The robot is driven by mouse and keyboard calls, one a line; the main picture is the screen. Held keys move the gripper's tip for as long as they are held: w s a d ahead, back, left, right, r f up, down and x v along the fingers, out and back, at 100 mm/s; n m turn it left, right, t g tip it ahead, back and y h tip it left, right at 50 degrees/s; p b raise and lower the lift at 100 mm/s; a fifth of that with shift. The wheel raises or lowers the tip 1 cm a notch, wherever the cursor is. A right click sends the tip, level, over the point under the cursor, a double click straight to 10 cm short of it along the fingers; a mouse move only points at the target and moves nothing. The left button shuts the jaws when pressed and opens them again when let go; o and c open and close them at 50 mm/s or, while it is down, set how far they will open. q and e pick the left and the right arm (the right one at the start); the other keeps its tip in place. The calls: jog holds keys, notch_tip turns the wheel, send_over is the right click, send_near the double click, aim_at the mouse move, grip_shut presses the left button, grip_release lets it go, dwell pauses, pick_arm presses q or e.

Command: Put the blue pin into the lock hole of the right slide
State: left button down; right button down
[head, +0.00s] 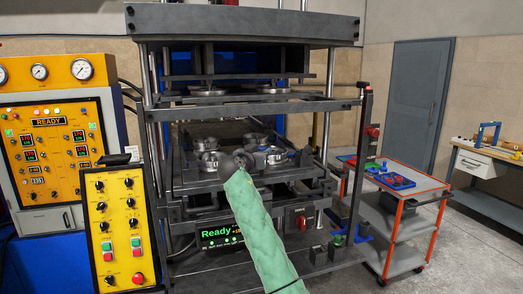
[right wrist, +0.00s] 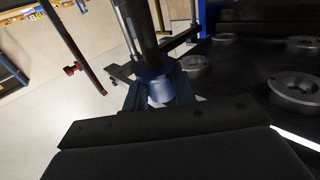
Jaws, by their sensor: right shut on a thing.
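My right arm, in a green sleeve, reaches up into the press (head: 180,185) in the head view. Its dark wrist (head: 236,163) is over the front of the lower plate and hides the fingers there. In the right wrist view my right gripper (right wrist: 159,92) is shut on the blue pin (right wrist: 159,88), a short blue-grey cylinder between two dark fingers. A dark upright bar rises just beyond the pin; I cannot tell whether they touch. I cannot make out the right slide's lock hole. My left gripper is not in view.
Several metal rings (right wrist: 297,90) sit on the dark plate at the right in the wrist view. A red-framed cart (head: 404,176) with red and blue parts stands right of the press. A yellow control box (head: 117,225) stands at the left. Floor is clear between cart and workbench (head: 484,205).

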aim_at(262, 176)
jog(key=shift+d+f, duration=0.1)
jog(key=shift+f, duration=1.4)
jog(key=shift+f+b, duration=0.3)
jog(key=shift+f, duration=0.65)
jog(key=shift+f+b, duration=1.15)
jog(key=shift+f, duration=0.05)
jog(key=shift+f+b, duration=0.45)
jog(key=shift+f, duration=0.3)
jog(key=shift+f+b, duration=0.1)
jog(key=shift+b, duration=0.2)
jog(key=shift+f, duration=0.2)
jog(key=shift+f+b, duration=0.15)
jog(key=shift+b, duration=0.2)
jog(key=shift+f, duration=0.25)
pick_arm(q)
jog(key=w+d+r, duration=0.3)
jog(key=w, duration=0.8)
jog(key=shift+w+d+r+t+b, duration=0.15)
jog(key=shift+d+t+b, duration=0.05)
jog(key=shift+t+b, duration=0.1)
pick_arm(e)
jog(key=shift+f, duration=0.1)
